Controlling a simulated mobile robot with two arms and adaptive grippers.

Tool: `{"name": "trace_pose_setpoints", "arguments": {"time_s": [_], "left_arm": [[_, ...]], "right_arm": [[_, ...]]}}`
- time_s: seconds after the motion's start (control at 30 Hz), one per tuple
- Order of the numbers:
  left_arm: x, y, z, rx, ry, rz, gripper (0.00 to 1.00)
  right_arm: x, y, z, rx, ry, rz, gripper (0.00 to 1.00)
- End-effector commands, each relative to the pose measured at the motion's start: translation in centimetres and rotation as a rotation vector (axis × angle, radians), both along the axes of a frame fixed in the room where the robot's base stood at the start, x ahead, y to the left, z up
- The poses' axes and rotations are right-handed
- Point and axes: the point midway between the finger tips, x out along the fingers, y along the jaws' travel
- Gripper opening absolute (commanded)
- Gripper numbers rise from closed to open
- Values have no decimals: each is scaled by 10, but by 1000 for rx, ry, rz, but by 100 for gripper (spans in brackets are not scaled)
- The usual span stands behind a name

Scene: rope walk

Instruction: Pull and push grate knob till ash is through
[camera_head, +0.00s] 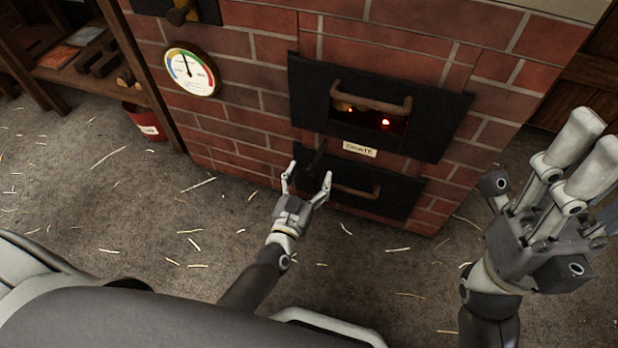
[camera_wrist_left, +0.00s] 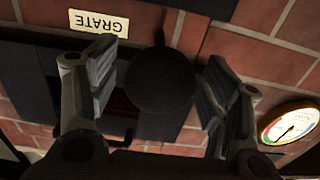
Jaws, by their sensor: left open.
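The grate knob (camera_wrist_left: 160,80) is a dark round knob on a dark rod, just below the GRATE label (camera_head: 360,149) on the brick stove front. In the left wrist view it sits between the two fingers of my left gripper (camera_head: 308,178), with a gap on each side. My left gripper is open around the knob. My right gripper (camera_head: 592,146) is raised at the right, away from the stove front and holding nothing that I can see. Ash cannot be made out.
A black firebox door (camera_head: 446,112) with a handle and glowing embers is above the label. A lower black door (camera_head: 400,203) with a handle is below. A round gauge (camera_head: 191,70) is on the bricks at left. A red bucket (camera_head: 146,125) stands by a shelf. Straw litters the floor.

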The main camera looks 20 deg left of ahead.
Motion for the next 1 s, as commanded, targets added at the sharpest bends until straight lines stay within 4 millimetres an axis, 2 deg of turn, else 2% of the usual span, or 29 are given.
{"name": "trace_pose_setpoints", "arguments": {"time_s": [0.07, 0.6, 0.77, 1.0], "left_arm": [[0, 0, 0, 0, 0, 0, 71], [0, 0, 0, 0, 0, 0, 5], [9, 0, 1, -1, -2, 1, 4], [49, -1, 1, 0, -3, 1, 4]], "right_arm": [[0, 0, 0, 0, 0, 0, 40], [0, 0, 0, 0, -1, 1, 40], [-1, 0, 2, 1, -2, 1, 40], [-2, -1, -1, 4, 11, 1, 40]]}}
